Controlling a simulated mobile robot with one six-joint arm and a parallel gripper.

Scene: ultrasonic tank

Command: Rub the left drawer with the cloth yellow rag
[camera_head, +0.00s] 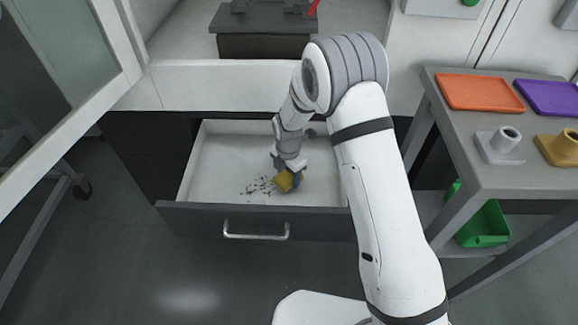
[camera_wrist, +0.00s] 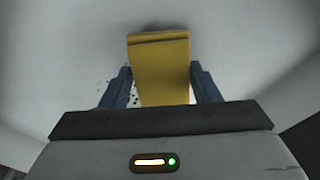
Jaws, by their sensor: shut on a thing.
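The left drawer (camera_head: 222,163) is pulled open below the white cabinet, and its pale floor shows. My gripper (camera_head: 287,179) reaches down into the drawer, shut on the yellow rag (camera_head: 284,182). In the wrist view the yellow rag (camera_wrist: 160,70) stands out between the two blue fingers of my gripper (camera_wrist: 162,88). The rag is low over the drawer floor; I cannot tell whether it touches. Dark specks (camera_head: 262,185) lie on the drawer floor just left of the rag. A few specks also show beside the left finger in the wrist view.
The drawer front with its metal handle (camera_head: 256,236) and the side walls bound the space. A grey table (camera_head: 468,130) on the right holds an orange tray (camera_head: 479,92), a purple tray (camera_head: 548,97) and small holders. A green bin (camera_head: 484,226) sits below. A glass door stands open at left.

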